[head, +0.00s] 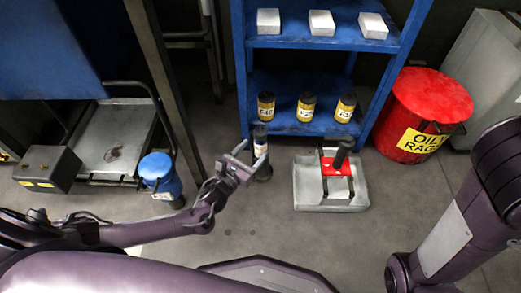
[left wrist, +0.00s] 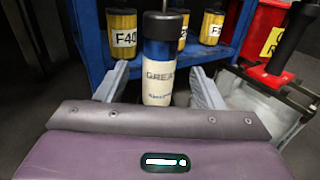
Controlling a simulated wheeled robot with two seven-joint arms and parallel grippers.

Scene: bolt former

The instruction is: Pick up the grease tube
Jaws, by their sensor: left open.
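The grease tube (head: 261,146) stands upright in front of the blue shelf in the head view. In the left wrist view the grease tube (left wrist: 159,72) has a blue upper part, a white label reading "GREA" and a thin rod at its top. My left gripper (head: 250,155) is open, its fingers pointing at the tube. In the left wrist view the fingers of my left gripper (left wrist: 159,84) show on either side of the tube, with gaps on both sides. The tube's lower end is hidden behind the gripper body. My right gripper is out of view.
The blue shelf (head: 290,87) holds yellow-and-black cans (head: 307,106) and white boxes (head: 321,23). A grey tray (head: 309,188) with a red-and-black tool stands to the right. A red oily-rags bin (head: 415,100), a blue container (head: 158,172) and a cart (head: 118,140) flank the area.

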